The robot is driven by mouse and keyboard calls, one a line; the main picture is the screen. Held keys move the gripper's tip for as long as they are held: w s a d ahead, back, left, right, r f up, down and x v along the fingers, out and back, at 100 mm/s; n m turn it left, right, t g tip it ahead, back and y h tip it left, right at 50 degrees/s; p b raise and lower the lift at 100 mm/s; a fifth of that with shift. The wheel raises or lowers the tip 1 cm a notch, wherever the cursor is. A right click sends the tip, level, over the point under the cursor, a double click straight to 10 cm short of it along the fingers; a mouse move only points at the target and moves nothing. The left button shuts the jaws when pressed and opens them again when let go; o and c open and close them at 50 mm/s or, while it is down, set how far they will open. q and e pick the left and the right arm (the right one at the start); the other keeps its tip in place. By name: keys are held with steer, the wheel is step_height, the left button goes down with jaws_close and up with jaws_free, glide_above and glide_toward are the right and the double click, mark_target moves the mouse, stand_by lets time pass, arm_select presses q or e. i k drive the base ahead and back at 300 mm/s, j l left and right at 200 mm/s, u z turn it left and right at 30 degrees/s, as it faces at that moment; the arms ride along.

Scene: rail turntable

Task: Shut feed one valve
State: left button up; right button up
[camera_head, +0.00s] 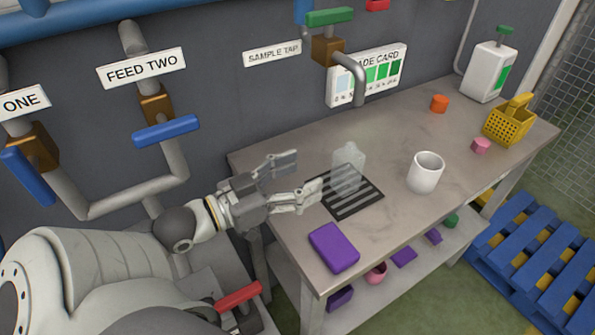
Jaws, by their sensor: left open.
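My left gripper (308,170) is open and empty over the bench's left part, well right of both valves. Its fingers point at a clear bottle (348,166), with no visible grip on it. My right gripper is not in view.
The bottle stands on a striped mat (349,208) on the bench (400,225). A red lever (239,296) is below my arm. Pipes run along the wall.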

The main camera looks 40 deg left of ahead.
mark_target(25, 169)
steer(key=k+l, duration=1.25)
steer(key=l, duration=0.1)
